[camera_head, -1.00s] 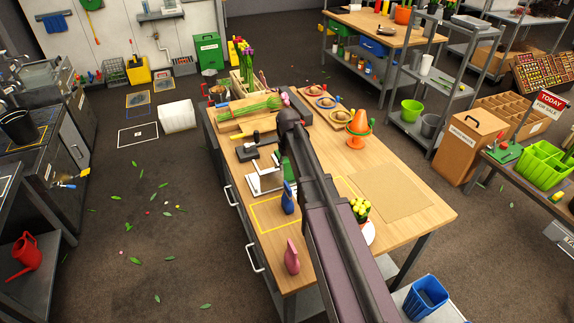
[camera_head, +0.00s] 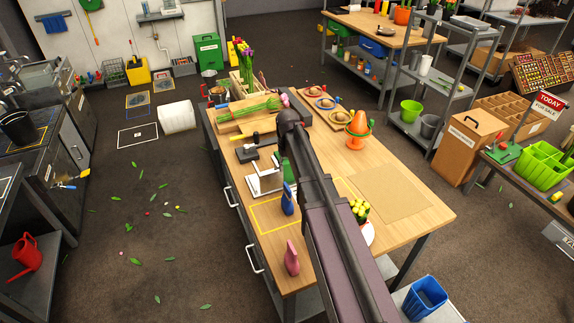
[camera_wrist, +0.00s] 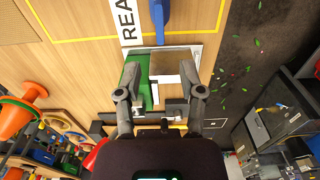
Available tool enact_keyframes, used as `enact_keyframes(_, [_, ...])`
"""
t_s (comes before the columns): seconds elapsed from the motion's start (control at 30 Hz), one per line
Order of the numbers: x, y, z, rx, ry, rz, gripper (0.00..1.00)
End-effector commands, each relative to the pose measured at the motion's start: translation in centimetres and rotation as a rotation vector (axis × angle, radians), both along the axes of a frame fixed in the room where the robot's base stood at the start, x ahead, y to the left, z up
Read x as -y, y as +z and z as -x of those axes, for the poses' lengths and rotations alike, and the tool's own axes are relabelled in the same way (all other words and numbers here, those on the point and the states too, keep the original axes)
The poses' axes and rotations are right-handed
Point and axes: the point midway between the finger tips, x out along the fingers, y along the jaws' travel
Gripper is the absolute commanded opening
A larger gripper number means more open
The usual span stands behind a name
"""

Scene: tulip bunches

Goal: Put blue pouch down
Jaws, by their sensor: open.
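The blue pouch (camera_head: 287,199) stands upright on the wooden workbench (camera_head: 405,221), inside the yellow outline near the left edge. It also shows at the top of the wrist view (camera_wrist: 160,18), beside the white label reading "REA…". My gripper (camera_wrist: 158,93) is open, its two fingers spread with the blue pouch apart from them, beyond the fingertips. A green item (camera_wrist: 134,74) and a white-and-grey stand lie below and between the fingers. In the head view my arm hides the gripper itself.
A pink pouch (camera_head: 291,258) stands near the bench's front left edge. The white stand (camera_head: 265,179), an orange cone-shaped pot (camera_head: 358,126) and a pot of yellow flowers (camera_head: 360,210) are nearby. A brown mat (camera_head: 390,190) lies bare at right.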

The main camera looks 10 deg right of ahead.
Motion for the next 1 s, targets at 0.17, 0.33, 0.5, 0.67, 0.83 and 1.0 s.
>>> enact_keyframes(0.17, [-0.1,0.0,2.9,0.000,-0.020,0.000,0.51])
enact_keyframes(0.33, [-0.1,0.0,7.3,0.000,-0.055,0.001,0.51])
enact_keyframes(0.5, [-0.2,0.0,12.4,0.000,-0.098,0.001,0.51])
enact_keyframes(0.67, [-0.2,0.0,17.0,0.000,-0.140,0.002,0.51])
enact_keyframes(0.83, [-0.3,0.0,20.5,0.000,-0.174,0.002,0.51])
enact_keyframes(1.0, [-0.3,0.0,22.0,0.000,-0.190,0.002,0.51])
